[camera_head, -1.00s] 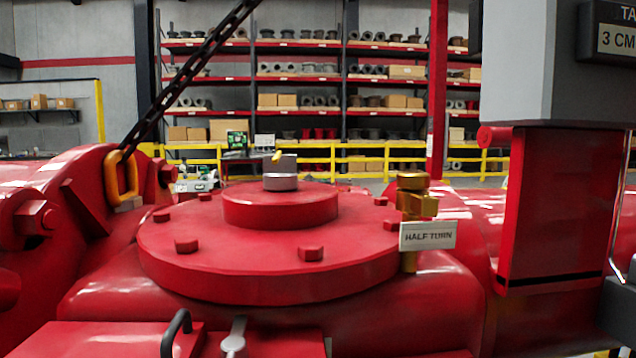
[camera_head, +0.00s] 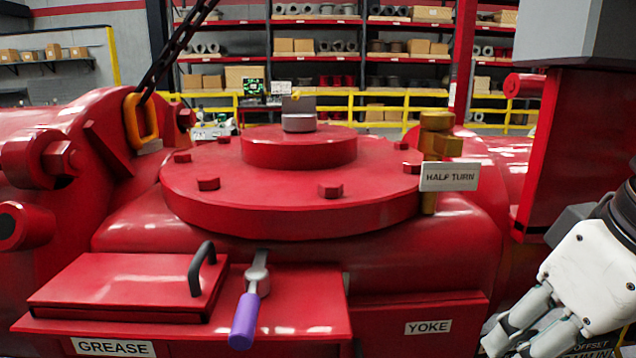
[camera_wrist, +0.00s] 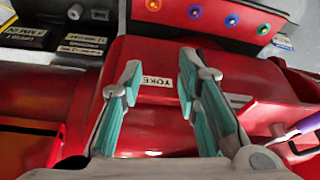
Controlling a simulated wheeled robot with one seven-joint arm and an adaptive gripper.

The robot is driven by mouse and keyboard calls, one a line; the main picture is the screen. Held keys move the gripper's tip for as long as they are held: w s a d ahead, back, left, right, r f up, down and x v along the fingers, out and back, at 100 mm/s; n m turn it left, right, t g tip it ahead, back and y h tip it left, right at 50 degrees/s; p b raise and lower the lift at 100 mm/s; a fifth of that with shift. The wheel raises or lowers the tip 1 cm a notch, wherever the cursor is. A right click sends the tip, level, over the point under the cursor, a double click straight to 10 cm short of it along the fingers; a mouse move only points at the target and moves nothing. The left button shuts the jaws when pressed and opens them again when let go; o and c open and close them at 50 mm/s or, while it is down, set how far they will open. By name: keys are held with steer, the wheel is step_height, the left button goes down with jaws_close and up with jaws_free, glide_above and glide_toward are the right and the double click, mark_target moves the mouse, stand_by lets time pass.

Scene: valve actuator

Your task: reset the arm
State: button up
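My gripper (camera_head: 525,330) is at the lower right in the head view, in front of the red valve actuator (camera_head: 300,190) and right of the YOKE label (camera_head: 428,327). In the wrist view its two teal-padded fingers (camera_wrist: 157,85) stand apart with nothing between them. The YOKE label (camera_wrist: 158,86) shows behind the gap between the fingers. The gripper is open and empty, and I cannot tell any contact with the actuator.
A purple-handled lever (camera_head: 246,305) and a GREASE lid with a black handle (camera_head: 125,288) are at the front left. A brass fitting (camera_head: 436,150) with a HALF TURN tag (camera_head: 449,177) stands on the right. A chain (camera_head: 175,50) hangs at upper left.

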steer(key=s+f+m+g+h, duration=0.1)
steer(key=s+f+m+g, duration=0.1)
steer(key=s+f, duration=0.5)
step_height(320, 180, up, 14)
steer(key=t+p, duration=0.2)
steer(key=p, duration=1.2)
steer(key=shift+d+r+m+t, duration=0.15)
steer(key=shift+d+m+t, duration=0.05)
steer(key=shift+m+t, duration=0.1)
steer(key=shift+o, duration=0.5)
steer(key=shift+w, duration=0.1)
